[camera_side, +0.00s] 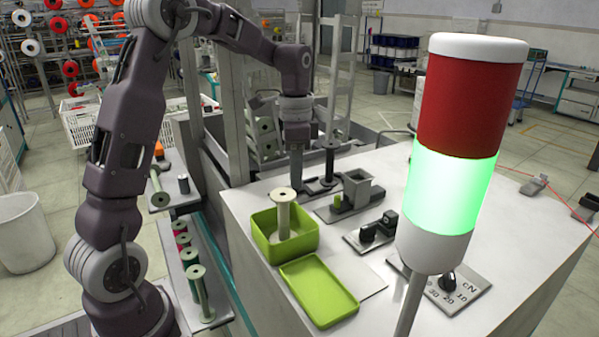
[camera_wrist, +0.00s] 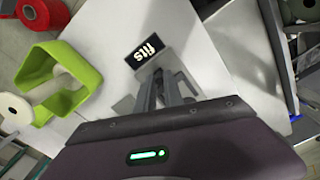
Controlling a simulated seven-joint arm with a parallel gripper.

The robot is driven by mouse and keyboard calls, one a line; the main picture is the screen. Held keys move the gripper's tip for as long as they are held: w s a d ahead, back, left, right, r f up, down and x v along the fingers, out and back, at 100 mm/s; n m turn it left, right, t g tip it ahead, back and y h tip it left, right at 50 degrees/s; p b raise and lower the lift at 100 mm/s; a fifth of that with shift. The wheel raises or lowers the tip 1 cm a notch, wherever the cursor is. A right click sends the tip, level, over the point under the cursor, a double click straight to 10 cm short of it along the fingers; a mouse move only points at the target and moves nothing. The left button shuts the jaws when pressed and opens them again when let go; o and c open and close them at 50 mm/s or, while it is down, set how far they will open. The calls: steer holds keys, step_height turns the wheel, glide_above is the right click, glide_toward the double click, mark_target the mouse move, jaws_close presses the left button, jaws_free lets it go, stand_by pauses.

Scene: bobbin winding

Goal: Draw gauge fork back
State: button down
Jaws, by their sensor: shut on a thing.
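My gripper (camera_side: 296,178) reaches down to the white bench top, left of a dark spool standing upright (camera_side: 330,160). In the wrist view my gripper's fingers (camera_wrist: 165,88) are close together, shut on the gauge fork. The fork (camera_side: 320,187) shows in the side view as a low dark piece at the fingertips, towards the foot of the spool. Its gripped end is hidden by the fingers.
A green box (camera_side: 300,240) holding a pale bobbin (camera_side: 283,212) stands in front, with a green lid (camera_side: 318,291) beside it. A grey block fixture (camera_side: 357,190), a dark knob (camera_side: 388,222) and a dial plate (camera_side: 452,290) are to the right. A lit signal tower (camera_side: 455,170) stands nearest.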

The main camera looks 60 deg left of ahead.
stand_by(0.3)
steer(key=shift+s, duration=0.75)
steer(key=c, duration=1.5)
jaws_free()
step_height(320, 180, up, 7)
